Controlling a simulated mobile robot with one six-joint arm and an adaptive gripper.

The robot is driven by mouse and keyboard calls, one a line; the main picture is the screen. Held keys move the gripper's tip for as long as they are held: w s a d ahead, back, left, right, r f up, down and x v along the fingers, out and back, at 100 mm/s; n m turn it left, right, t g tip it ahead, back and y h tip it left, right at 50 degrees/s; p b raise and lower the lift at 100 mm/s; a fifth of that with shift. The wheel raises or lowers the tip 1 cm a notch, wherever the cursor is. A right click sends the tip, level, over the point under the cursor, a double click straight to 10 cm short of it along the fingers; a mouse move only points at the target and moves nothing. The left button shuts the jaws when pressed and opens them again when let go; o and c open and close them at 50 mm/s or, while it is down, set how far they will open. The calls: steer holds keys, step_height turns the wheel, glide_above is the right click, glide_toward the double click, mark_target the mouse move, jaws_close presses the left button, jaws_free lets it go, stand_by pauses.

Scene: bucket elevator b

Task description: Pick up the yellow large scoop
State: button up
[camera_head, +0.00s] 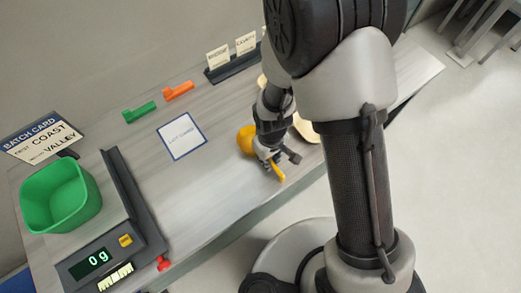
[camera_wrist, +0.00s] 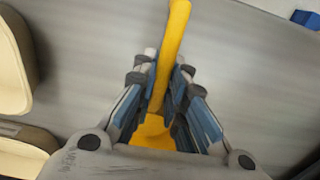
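The yellow large scoop (camera_head: 246,140) is on the right part of the bench, partly hidden by my gripper (camera_head: 275,158). Its round bowl shows to the left of the gripper and its handle sticks out toward the bench's front edge. In the wrist view the scoop's handle (camera_wrist: 173,40) runs up between the two fingers of my gripper (camera_wrist: 168,72), with part of the bowl below, between the finger bases. The fingers converge with their tips close against both sides of the handle, shut on it. I cannot tell whether the scoop is clear of the bench.
Pale round dishes stand beside my gripper, partly hidden; they show at left in the wrist view (camera_wrist: 12,70).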

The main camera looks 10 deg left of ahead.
jaws_close()
steer(key=shift+r, duration=0.1)
steer(key=shift+r, duration=0.2)
step_height(320, 180, up, 20)
steer(key=p, duration=0.5)
steer(key=shift+f+p, duration=0.25)
steer(key=shift+p, duration=0.1)
